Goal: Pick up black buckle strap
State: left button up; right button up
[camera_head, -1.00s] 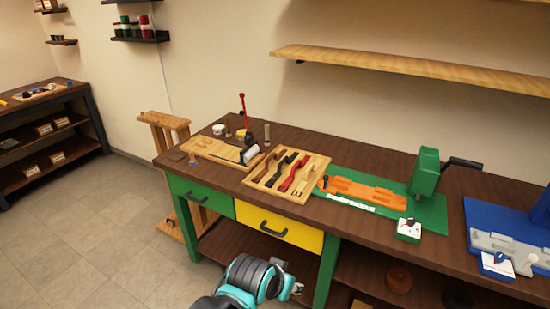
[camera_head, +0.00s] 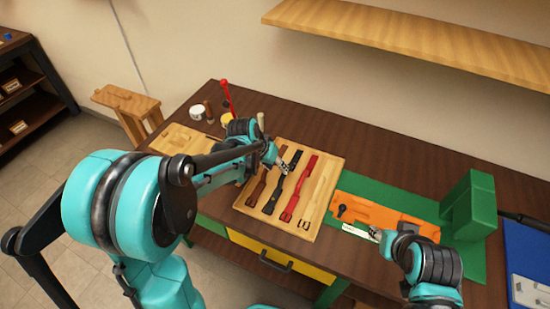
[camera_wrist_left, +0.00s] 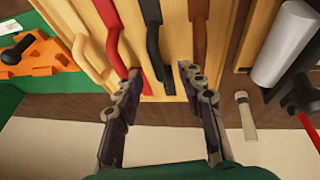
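The black buckle strap (camera_head: 281,188) lies in the wooden tray (camera_head: 325,212) between a brown strap (camera_head: 257,190) and a red strap (camera_head: 303,188). My left gripper (camera_head: 284,164) is over the far part of the tray, at the far end of the black strap. In the left wrist view the gripper (camera_wrist_left: 159,73) is open, with the black strap (camera_wrist_left: 154,40) between its fingers; whether they touch it I cannot tell. My right gripper (camera_head: 377,235) is by the front edge of the orange fixture; its fingers are too small to read.
The orange fixture (camera_head: 390,217) sits on a green mat beside a green press (camera_head: 470,205). A wooden board (camera_head: 180,139), a red-handled tool (camera_head: 227,96) and small jars stand left of the tray. A wall shelf (camera_head: 420,45) hangs above the bench.

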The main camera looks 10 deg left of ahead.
pick_arm(q)
jog(key=b+x, duration=0.1)
jog(key=x, duration=0.1)
jog(key=shift+w+d+f, duration=0.1)
jog(key=shift+d+f, duration=0.15)
jog(key=shift+f, duration=0.1)
jog(key=b+x, duration=0.1)
jog(key=x, duration=0.1)
jog(key=b+x, duration=0.1)
jog(key=x, duration=0.2)
jog(key=shift+w+d+r, duration=0.1)
jog(key=shift+w+r, duration=0.05)
jog(key=shift+w, duration=0.05)
jog(key=shift+c, duration=0.2)
jog(key=shift+s+r, duration=0.1)
grip_shut()
